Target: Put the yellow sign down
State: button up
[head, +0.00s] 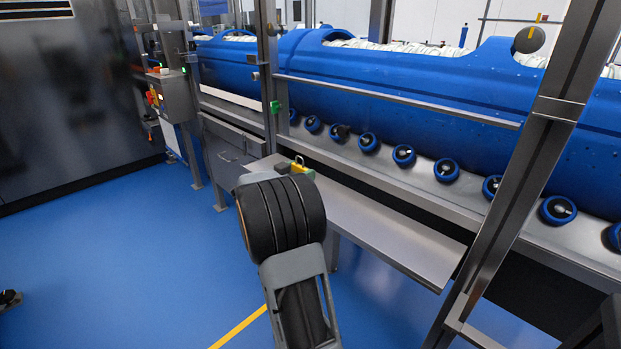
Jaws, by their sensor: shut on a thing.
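My arm reaches forward from the bottom middle, and its thick dark joint hides most of my gripper (291,166). My gripper is shut on the yellow sign (302,169), of which only a small yellow piece shows just past the joint. The sign is at the left end of a steel shelf (390,235) in the picture. I cannot tell whether it touches the shelf or hangs above it. The rest of the sign and the fingertips are hidden.
Blue tubs (400,90) with white contents stand behind steel posts and a rail, above a row of blue rollers (404,155). A slanted post (520,180) rises at right. A control box (172,95) is at left. The shelf's right part and the blue floor (120,260) at left are mostly clear.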

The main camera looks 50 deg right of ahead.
jog(key=shift+s+d+f+b, duration=0.1)
jog(key=shift+d+f+b, duration=0.05)
jog(key=shift+d+f, duration=0.45)
jog(key=shift+d+f+b, duration=0.2)
jog(key=shift+d+f, duration=0.15)
jog(key=shift+d, duration=0.4)
jog(key=shift+s+d+f+b, duration=0.1)
jog(key=shift+d+f+b, duration=0.05)
jog(key=shift+d+f, duration=0.45)
jog(key=shift+r, duration=0.1)
jog(key=shift+f+b, duration=0.2)
jog(key=shift+b, duration=0.25)
jog(key=o, duration=1)
jog(key=shift+r, duration=0.15)
